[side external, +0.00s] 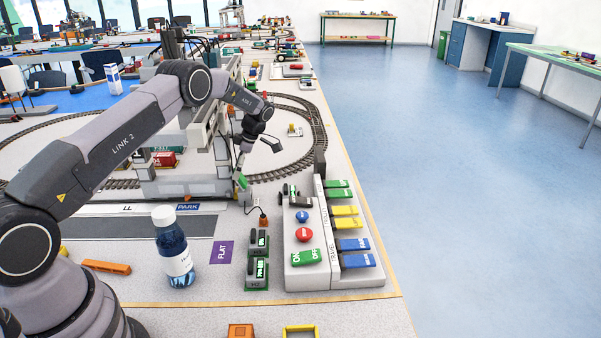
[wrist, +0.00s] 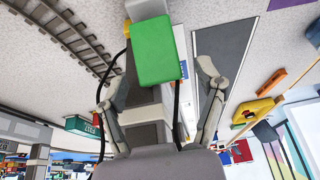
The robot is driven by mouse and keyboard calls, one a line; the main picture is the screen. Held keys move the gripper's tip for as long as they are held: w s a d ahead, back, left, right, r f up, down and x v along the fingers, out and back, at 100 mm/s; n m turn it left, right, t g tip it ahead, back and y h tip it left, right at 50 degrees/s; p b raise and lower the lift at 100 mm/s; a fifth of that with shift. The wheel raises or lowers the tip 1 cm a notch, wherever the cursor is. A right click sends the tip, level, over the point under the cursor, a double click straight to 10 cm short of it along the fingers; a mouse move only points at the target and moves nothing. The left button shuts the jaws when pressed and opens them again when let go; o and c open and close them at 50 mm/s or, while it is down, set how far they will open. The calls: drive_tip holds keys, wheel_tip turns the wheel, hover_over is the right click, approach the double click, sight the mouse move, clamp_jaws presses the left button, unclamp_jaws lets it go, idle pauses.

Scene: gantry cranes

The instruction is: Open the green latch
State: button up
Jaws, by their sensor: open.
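The green latch (side external: 242,182) is a small tilted green piece at the near right corner of the grey gantry crane base. In the wrist view the green latch (wrist: 157,52) is a large rounded rectangle at upper centre, on a grey post with black cables beside it. My gripper (side external: 243,157) points down just above the latch. In the wrist view my gripper (wrist: 153,85) is open, one finger to each side of the latch's line. I cannot tell whether a finger touches the latch.
A control panel (side external: 310,250) with coloured switches stands to the right. Curved railway track (side external: 318,130) runs behind. The grey crane frame (side external: 190,187) stands close left of my gripper.

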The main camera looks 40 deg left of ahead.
drive_tip(key=shift+s+a+f, duration=0.15)
drive_tip(key=shift+f, duration=0.35)
drive_tip(key=c, duration=1.2)
drive_tip(key=shift+o, duration=0.2)
drive_tip(key=shift+w+d+g+y, duration=0.25)
drive_tip(key=shift+w+g+y, duration=0.05)
drive_tip(key=shift+g+y, duration=0.2)
drive_tip(key=shift+r, duration=0.1)
drive_tip(key=o, duration=1.2)
drive_tip(key=shift+c, duration=0.2)
